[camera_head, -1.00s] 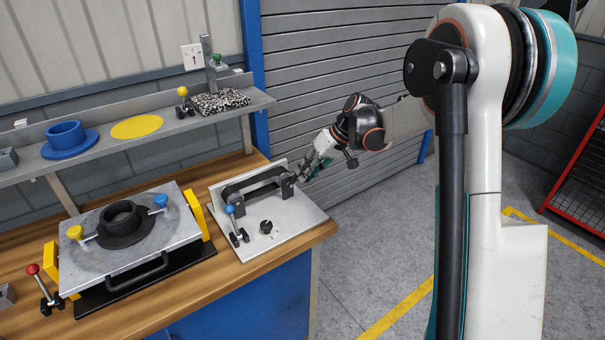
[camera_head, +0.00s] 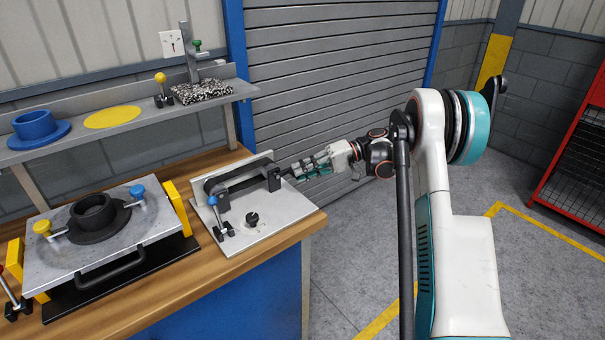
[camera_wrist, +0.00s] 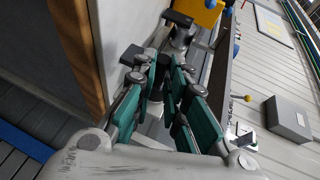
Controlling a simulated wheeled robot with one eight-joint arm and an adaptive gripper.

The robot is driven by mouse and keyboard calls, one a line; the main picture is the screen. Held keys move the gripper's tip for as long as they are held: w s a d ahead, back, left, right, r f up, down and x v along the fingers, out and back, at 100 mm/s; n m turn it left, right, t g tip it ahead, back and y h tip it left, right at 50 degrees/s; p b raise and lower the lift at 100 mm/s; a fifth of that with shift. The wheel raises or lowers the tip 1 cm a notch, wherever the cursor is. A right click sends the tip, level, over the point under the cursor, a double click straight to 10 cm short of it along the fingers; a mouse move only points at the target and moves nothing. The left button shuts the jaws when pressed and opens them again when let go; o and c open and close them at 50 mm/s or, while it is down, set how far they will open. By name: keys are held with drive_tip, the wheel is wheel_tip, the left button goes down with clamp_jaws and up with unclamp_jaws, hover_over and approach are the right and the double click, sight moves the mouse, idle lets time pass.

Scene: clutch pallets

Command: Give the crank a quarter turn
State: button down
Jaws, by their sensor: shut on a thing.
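The crank (camera_head: 286,172) is a small dark part at the right end of a black belt unit (camera_head: 240,181). The unit stands on a pale metal plate (camera_head: 285,222) at the bench's right end. My gripper (camera_head: 298,170) reaches it from the right, nearly level. In the wrist view my gripper (camera_wrist: 163,68) has its teal-padded fingers close together around the crank's grip. The fingers hide most of the grip, and I cannot read the crank's angle.
A blue-handled lever (camera_head: 217,210) and a black knob (camera_head: 252,218) are on the plate's front part. A clamped pallet (camera_head: 60,265) stands at left on the wooden bench. A shelf (camera_head: 130,135) runs behind. Floor to the right of the bench is clear.

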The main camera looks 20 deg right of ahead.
drive_tip(key=shift+f+y+b, duration=0.35)
drive_tip(key=shift+y, duration=0.15)
drive_tip(key=c, duration=1.6)
unclamp_jaws()
drive_tip(key=d+r, duration=0.1)
drive_tip(key=d, duration=0.6)
drive_tip(key=shift+s+d, duration=0.2)
drive_tip(key=shift+s, duration=0.05)
drive_tip(key=shift+r, duration=0.1)
